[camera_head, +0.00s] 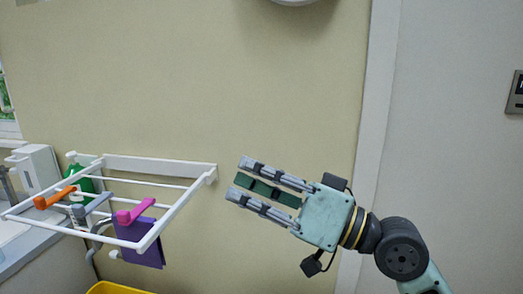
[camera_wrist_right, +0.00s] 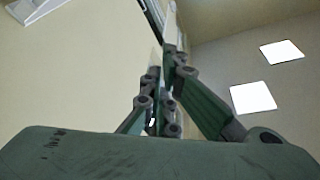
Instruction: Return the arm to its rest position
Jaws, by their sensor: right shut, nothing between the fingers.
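My right gripper (camera_head: 238,178) is raised in the middle of the head view, its fingers pointing left toward the beige wall. Its light teal palm and grey and green fingers are visible, and its arm comes in from the lower right. The fingers are shut with nothing held. In the right wrist view the green and dark fingers of the gripper (camera_wrist_right: 162,55) reach up from the palm, with no object between them. My left gripper is not in view.
A white wall rack (camera_head: 160,165) stands left of the gripper, with an orange clip (camera_head: 54,198), a pink clip (camera_head: 135,210) and a purple cloth (camera_head: 145,250). A yellow container (camera_head: 112,289) is below. A white door frame (camera_head: 375,110) is behind the arm.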

